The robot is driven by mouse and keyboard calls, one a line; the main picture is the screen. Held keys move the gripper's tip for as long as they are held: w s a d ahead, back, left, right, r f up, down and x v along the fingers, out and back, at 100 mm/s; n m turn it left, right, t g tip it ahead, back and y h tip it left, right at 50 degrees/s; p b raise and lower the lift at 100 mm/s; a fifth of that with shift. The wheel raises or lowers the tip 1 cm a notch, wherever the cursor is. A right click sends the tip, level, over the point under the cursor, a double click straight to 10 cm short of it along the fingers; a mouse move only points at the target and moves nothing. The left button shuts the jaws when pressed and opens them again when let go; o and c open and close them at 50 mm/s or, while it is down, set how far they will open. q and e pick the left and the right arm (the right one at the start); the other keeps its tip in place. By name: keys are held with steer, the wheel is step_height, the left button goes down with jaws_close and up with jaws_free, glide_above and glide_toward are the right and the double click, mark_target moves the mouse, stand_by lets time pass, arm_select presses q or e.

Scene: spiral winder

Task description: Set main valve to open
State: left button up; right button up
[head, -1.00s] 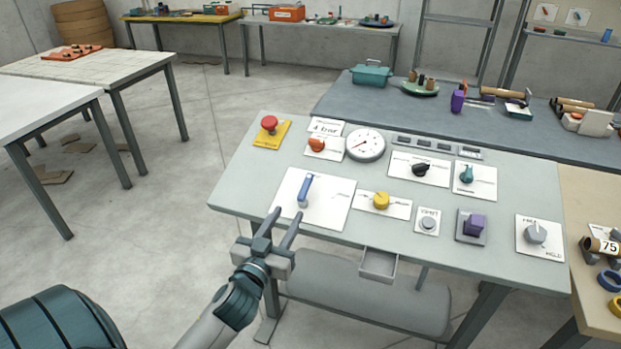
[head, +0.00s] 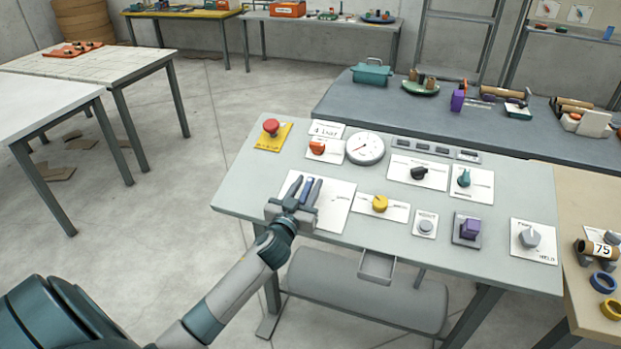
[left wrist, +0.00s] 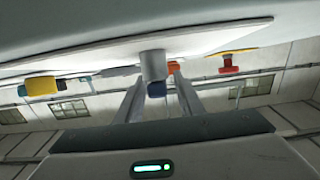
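The blue lever (head: 306,190) sits on a white plate (head: 338,208) at the left front of the grey control panel; I take it for the main valve, though its label is too small to read. My left gripper (head: 307,182) is at this lever, with one finger on each side of it. In the left wrist view the two fingers (left wrist: 160,85) are apart, with the lever's grey hub (left wrist: 153,65) and a bit of its blue handle (left wrist: 156,89) between them. I cannot tell whether either finger touches it. My right gripper is not in view.
Close behind the lever are an orange knob (head: 317,147), a red push button (head: 271,127) and a round gauge (head: 365,148). A yellow knob (head: 380,203) lies to the right.

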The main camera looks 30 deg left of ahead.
arm_select(q)
steer(key=shift+x, duration=1.2)
jaws_close()
